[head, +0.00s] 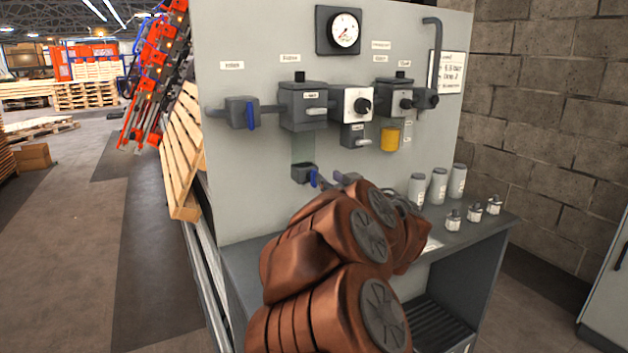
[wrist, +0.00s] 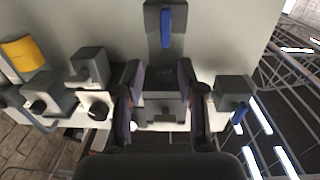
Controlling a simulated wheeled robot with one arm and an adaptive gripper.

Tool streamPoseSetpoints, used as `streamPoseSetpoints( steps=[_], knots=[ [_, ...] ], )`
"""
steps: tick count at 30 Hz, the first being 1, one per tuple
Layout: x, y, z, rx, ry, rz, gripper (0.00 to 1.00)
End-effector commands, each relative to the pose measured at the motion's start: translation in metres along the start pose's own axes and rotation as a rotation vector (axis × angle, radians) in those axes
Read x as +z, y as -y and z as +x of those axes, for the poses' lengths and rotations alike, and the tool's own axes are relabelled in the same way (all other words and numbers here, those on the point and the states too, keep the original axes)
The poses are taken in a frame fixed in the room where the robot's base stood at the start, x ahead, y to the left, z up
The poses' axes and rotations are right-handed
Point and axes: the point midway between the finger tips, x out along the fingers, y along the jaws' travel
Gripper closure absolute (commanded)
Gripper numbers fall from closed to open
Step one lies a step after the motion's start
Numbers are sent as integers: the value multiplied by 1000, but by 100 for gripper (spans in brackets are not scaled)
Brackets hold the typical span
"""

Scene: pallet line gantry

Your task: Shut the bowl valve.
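The bowl valve (head: 303,173) is a small dark grey block under the pale see-through bowl (head: 303,147) on the panel. Its blue lever (head: 314,178) hangs roughly straight down. In the wrist view, which looks turned over, the blue lever (wrist: 166,27) shows at the top centre, ahead of the grey valve body. My gripper (wrist: 160,95) is open, its two dark fingers well apart with nothing held between them. The filter block shows beyond the gap. In the head view my brown arm hides most of the gripper, just right of the bowl valve.
Another blue-handled valve (head: 250,113) sits upper left, beside the filter block (head: 303,105). A regulator (head: 357,104), a yellow cup (head: 390,139) and a gauge (head: 344,31) are on the panel. Grey canisters (head: 438,186) and small bottles (head: 474,212) stand on the shelf at right.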

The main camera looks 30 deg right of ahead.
Motion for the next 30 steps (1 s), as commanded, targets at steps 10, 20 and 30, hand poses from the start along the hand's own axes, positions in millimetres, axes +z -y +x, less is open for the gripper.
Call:
streamPoseSetpoints(
  steps=[10,20,30],
  knots=[
    [6,5,9,-43,-3,12,61],
    [6,7,45,-44,-3,13,61],
    [6,8,78,-43,-3,12,61]
  ],
)
